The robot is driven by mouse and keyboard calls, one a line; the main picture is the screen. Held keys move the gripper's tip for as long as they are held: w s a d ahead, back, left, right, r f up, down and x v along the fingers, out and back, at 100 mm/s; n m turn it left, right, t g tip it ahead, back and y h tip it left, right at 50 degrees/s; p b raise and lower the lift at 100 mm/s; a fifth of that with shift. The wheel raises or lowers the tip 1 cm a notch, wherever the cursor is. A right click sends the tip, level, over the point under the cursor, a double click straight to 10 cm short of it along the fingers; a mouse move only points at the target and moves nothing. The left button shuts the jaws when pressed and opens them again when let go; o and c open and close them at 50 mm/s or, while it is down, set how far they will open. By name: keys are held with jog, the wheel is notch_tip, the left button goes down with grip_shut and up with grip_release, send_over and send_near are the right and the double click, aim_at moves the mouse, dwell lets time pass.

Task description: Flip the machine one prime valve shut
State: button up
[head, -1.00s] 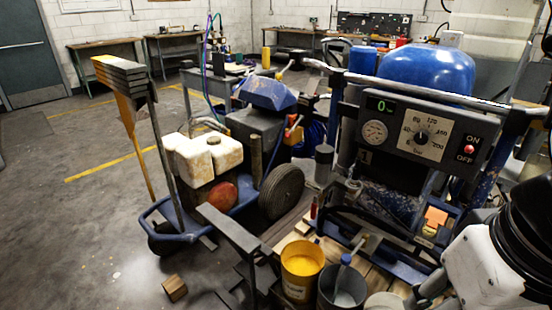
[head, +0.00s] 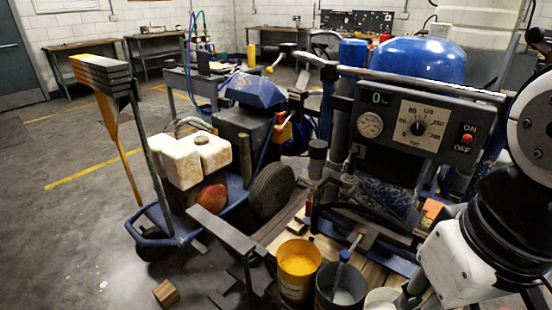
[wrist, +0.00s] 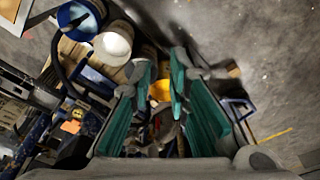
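Machine one's control panel (head: 432,118) faces me in the head view, with a green 0 readout, a dial and a red switch. A "1" shows on the frame below it. Small grey metal fittings (head: 345,184) sit below the panel's left side; I cannot tell which one is the prime valve or how its handle is turned. My arm stands in front of the machine at the right and hides part of it. My gripper (wrist: 163,82) shows in the wrist view with its teal-padded fingers apart and nothing held, above the bucket area.
A yellow paint bucket (head: 298,270) and a grey bucket (head: 341,286) with a blue-handled brush stand below the machine. A metal bracket (head: 232,238) sticks up left of them. A blue cart (head: 165,228) with a white tank stands further left. Open floor lies at far left.

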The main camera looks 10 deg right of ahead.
jog(key=shift+w+d+f, duration=0.1)
jog(key=shift+w, duration=0.2)
grip_shut()
jog(key=w+d+f+n+g+h+b, duration=0.2)
jog(key=w+f+n+h+b, duration=0.15)
jog(key=w+f+n, duration=0.75)
jog(key=w+d+f+n+g+h+b, duration=0.1)
jog(key=w+f+n+g+h+b, duration=0.2)
jog(key=w+f+n, duration=0.7)
jog(key=w+a+f+n+t+h+b, duration=0.1)
jog(key=w+a+f+n+t+h, duration=0.2)
jog(key=w+n, duration=0.3)
jog(key=w+a+f+n+t+h+b, duration=0.1)
jog(key=w+a+f+n+t+h, duration=0.2)
jog(key=w+f+n, duration=0.3)
jog(key=w+a+f+n+t+h+b, duration=0.2)
jog(key=w+a+f+n+t+h, duration=0.1)
jog(key=w+n, duration=0.5)
jog(key=shift+w+f+t+h, duration=0.25)
jog(key=shift+f+t+h, duration=0.1)
jog(key=shift+f+t, duration=0.65)
jog(key=shift+d+r, duration=0.1)
jog(key=shift+r, duration=0.05)
